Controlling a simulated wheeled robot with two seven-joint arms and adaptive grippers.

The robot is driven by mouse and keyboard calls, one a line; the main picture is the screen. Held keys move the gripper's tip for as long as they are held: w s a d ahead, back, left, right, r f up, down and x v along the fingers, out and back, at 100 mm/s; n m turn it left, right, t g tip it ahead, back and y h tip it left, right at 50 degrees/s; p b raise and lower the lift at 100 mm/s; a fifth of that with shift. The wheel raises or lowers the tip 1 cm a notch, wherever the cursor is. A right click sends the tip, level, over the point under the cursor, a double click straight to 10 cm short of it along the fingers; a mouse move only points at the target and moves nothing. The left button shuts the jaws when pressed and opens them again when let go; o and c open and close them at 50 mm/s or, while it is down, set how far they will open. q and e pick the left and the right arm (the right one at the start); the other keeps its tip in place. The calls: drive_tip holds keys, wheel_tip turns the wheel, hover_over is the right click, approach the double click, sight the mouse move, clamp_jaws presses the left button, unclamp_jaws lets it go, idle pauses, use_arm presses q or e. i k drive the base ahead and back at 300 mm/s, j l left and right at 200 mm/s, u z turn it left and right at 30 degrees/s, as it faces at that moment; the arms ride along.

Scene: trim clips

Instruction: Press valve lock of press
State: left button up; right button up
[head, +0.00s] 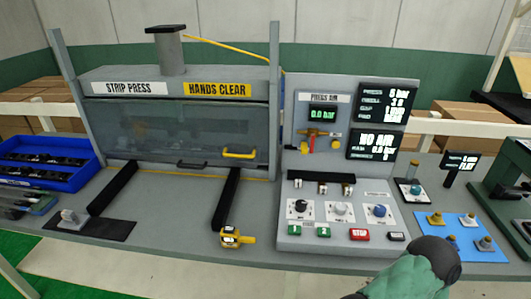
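The press (180,130) stands at the back left, with "STRIP PRESS" and "HANDS CLEAR" labels and a clear front guard with a yellow handle (239,153). To its right is the "PRESS AIR" panel (300,165). Its small display (323,113) reads 0.0 bar. Below it is a brass valve (318,132) with an orange lever lying roughly level, a red part (308,146) hanging at its left and a yellow part at its right. Which part is the lock is too small to tell. A green and dark part of my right arm shows at the lower right. Neither gripper's fingers show.
A control box below the panel carries knobs, green buttons and a red STOP button (359,235). A yellow device (231,238) lies at the bench front. A blue bin (45,180) is at left. A blue mat (490,250) with several fittings is at right. A screen (371,144) reads NO AIR.

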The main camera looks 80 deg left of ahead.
sight(304, 145)
drive_tip(key=u, duration=2.3)
drive_tip(key=k+l+z, duration=0.15)
drive_tip(key=z, duration=0.25)
drive_tip(key=k+l+z, duration=0.1)
drive_tip(key=z, duration=0.35)
drive_tip(key=l, duration=0.1)
